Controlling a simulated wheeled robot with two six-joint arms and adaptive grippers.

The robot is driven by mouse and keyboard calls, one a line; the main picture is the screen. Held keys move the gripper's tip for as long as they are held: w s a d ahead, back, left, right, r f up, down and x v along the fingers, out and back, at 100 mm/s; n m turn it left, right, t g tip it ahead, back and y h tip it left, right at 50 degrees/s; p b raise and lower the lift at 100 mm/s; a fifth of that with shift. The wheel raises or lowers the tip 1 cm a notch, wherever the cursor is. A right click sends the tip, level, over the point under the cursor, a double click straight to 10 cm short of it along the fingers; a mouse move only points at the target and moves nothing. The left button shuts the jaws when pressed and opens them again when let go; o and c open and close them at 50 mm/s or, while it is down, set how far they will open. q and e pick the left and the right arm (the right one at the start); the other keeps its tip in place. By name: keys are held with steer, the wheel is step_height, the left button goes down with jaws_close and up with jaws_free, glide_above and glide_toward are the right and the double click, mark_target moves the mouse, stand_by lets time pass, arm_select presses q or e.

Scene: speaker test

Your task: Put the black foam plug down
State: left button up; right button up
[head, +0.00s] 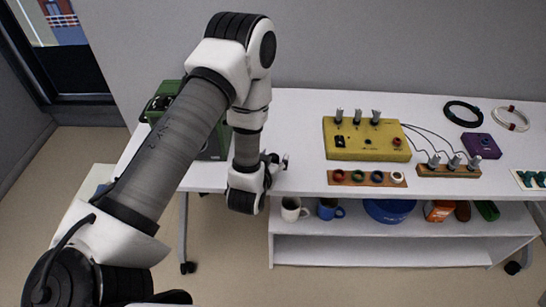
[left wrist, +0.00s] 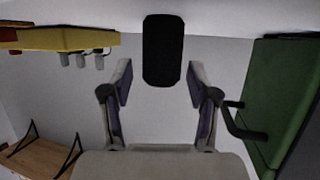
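The black foam plug (left wrist: 163,50) shows in the left wrist view as a dark upright block with rounded corners, just beyond and between my left fingertips. My left gripper (left wrist: 158,84) is open, with a clear gap between its left finger and the plug and a narrower one at the right. The plug's end overlaps the white tabletop at the top of that picture, and it looks to be standing there. In the head view my left gripper (head: 279,162) is at the table's front edge; I cannot make out the plug there. My right gripper is not in view.
A green case (head: 213,143) stands left of my gripper, partly behind my arm. A yellow box (head: 366,140) with switches and a wooden strip of colored rings (head: 367,178) are to the right. Mugs (head: 292,209) stand on the shelf below. The tabletop (head: 300,115) behind is bare.

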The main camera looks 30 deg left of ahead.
arm_select(q)
steer(key=shift+r, duration=0.15)
steer(key=shift+r+p, duration=0.35)
steer(key=shift+r, duration=0.05)
steer(key=v, duration=0.3)
steer(key=b+v, duration=0.1)
steer(key=v, duration=0.1)
steer(key=shift+s+d+f, duration=0.1)
steer(key=shift+s+f, duration=0.15)
steer(key=shift+s, duration=0.2)
steer(key=r+p+v, duration=0.1)
steer(key=p+v, duration=0.5)
steer(key=s+d+f+m+g+h, duration=0.1)
steer(key=s+d+f+g+h, duration=0.2)
steer(key=s+f+g, duration=0.6)
step_height(320, 180, down, 5)
steer(key=shift+s+d+r+m, duration=0.2)
steer(key=shift+s+d+m, duration=0.25)
steer(key=shift+s, duration=0.55)
steer(key=s+g, duration=0.1)
steer(key=s, duration=0.1)
steer(key=s+d+f+g, duration=0.1)
steer(key=s, duration=0.1)
steer(key=s+m+g+h, duration=0.1)
steer(key=s+g, duration=0.1)
steer(key=shift+s+d+f, duration=0.25)
steer(key=shift+c, duration=0.4)
